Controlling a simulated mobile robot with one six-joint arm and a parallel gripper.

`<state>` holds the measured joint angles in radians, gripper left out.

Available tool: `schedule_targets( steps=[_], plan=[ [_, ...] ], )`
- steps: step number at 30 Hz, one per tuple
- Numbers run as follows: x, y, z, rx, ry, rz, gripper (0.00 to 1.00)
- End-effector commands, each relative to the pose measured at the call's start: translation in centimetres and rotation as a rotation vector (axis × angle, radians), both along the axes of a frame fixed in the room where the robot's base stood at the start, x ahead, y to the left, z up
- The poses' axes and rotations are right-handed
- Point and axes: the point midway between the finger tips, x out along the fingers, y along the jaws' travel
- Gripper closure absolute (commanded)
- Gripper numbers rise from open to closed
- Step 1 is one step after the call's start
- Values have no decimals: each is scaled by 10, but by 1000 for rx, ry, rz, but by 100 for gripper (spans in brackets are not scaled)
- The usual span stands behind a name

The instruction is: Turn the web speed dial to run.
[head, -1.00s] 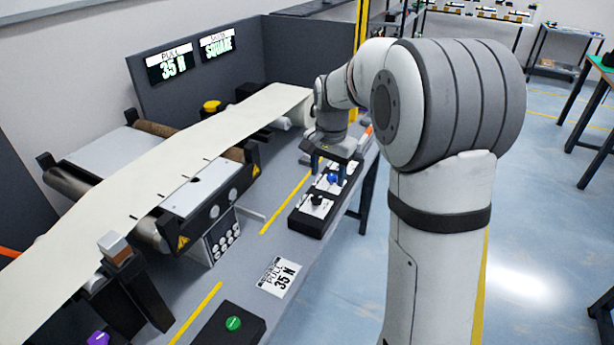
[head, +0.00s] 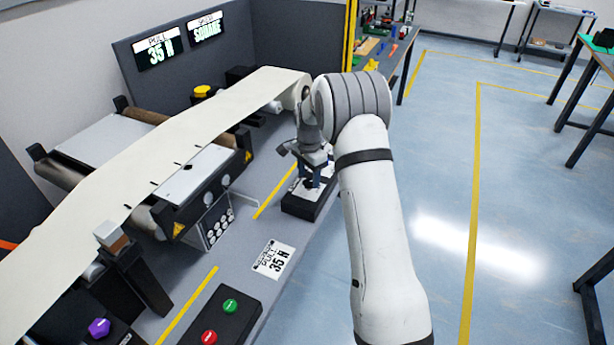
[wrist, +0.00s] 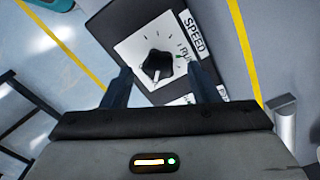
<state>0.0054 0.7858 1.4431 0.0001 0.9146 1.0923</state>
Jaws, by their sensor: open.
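The web speed dial is a black knob (wrist: 157,65) on a white plate with tick marks, in the wrist view. The word SPEED (wrist: 194,36) is on a label beside it, and a small mark that looks like RUN (wrist: 182,56) is at the plate's right. A pale pointer mark shows on the knob's lower side, away from that word. My gripper (wrist: 158,72) is open, with one finger on each side of the knob; I cannot tell whether they touch it. In the head view my gripper (head: 314,182) is over the black dial box (head: 298,207) and hides most of it.
The web (head: 160,140) runs over rollers to the left of my arm.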

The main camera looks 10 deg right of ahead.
Motion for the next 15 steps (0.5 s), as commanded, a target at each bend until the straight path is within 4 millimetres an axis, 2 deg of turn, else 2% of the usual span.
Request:
schedule_targets(
  steps=[4,12,15],
  plan=[
    [0,0,-10,0,0,0,46],
    [0,-1,-13,0,-1,0,46],
    [0,-1,-13,0,-1,0,53]
  ],
)
